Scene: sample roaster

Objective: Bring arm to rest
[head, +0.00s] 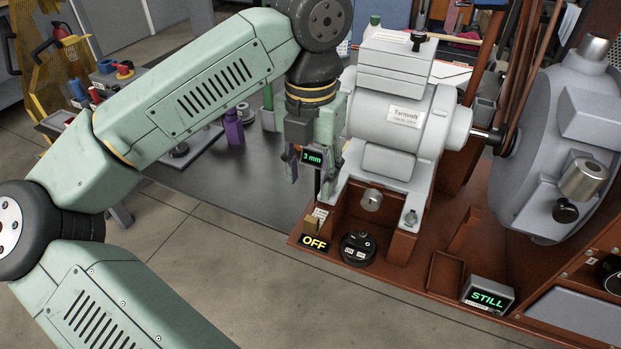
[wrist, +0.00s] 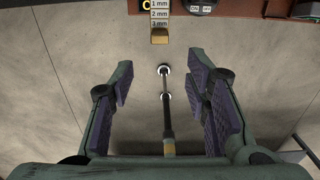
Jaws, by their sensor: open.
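My arm (head: 190,100) is bent over from the left in the head view. My gripper (head: 310,180) hangs fingers-down at its end, in front of the grey motor (head: 390,115) and left of its foot. In the wrist view my gripper (wrist: 160,72) is open, its purple-padded fingers wide apart. A thin dark rod (wrist: 166,115) with pale round ends and a brass-coloured base shows between them, with clear gaps to both pads. I cannot tell what it is. A small "3 mm" display (head: 312,158) shows at the fingers in the head view.
A reddish-brown base carries the motor, an OFF sign (head: 314,242), a round black switch (head: 358,248) and a STILL display (head: 487,296). A grey drum (head: 565,150) stands right. A dark bench (head: 220,185) holds tools behind my arm. The floor in front is clear.

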